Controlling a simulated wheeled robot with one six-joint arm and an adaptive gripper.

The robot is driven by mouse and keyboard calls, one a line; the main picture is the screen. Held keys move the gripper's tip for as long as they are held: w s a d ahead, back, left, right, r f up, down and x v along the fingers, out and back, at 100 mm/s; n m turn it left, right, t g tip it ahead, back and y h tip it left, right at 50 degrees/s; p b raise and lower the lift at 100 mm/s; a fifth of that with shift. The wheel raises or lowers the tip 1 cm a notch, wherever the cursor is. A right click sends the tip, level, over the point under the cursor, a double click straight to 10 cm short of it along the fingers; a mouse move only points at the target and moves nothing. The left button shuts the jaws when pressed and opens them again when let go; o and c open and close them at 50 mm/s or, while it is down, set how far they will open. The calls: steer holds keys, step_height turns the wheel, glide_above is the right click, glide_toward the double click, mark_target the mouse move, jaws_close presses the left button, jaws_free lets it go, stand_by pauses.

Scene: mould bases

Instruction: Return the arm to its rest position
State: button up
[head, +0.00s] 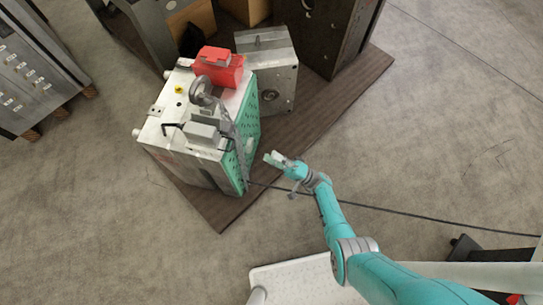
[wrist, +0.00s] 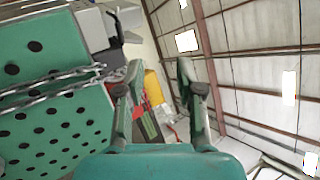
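My teal arm reaches from the lower right in the head view. My gripper (head: 272,159) is just right of the green perforated side of a mould base (head: 200,155). In the wrist view my gripper (wrist: 158,75) shows two fingers spread apart with nothing between them. The green perforated panel (wrist: 50,90) with a chain across it fills the left of that view. From the head view I cannot tell whether the gripper touches the panel.
The mould base stands on a brown board (head: 222,215) with a red block (head: 218,68) on top. A grey mould block (head: 268,70) stands behind it. A dark cable (head: 400,212) crosses the floor. The carpet (head: 440,130) at right is mostly clear.

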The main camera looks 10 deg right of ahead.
stand_by(0.4)
steer(key=s+a+f+g+h, duration=0.3)
steer(key=s+a+f+h, duration=0.1)
steer(key=s+f, duration=0.35)
steer(key=s+a+f+g+h, duration=0.3)
steer(key=s+f, duration=0.4)
steer(key=s, duration=0.2)
steer(key=s+d+f+n+h, duration=0.15)
steer(key=s+d+h, duration=0.35)
steer(key=s+h, duration=0.5)
steer(key=s+d+r+n+t+h, duration=0.1)
steer(key=s+d+r+t+h, duration=0.15)
steer(key=d+r, duration=0.35)
steer(key=s+d+r+t+h, duration=0.1)
steer(key=s+d+r, duration=0.3)
steer(key=r, duration=0.5)
step_height(320, 180, up, 24)
steer(key=d+n+t+h, duration=0.1)
steer(key=d+n+t, duration=0.1)
steer(key=t, duration=0.3)
steer(key=shift+w+d+n, duration=0.15)
steer(key=shift+w+n, duration=0.25)
steer(key=shift+n, duration=0.45)
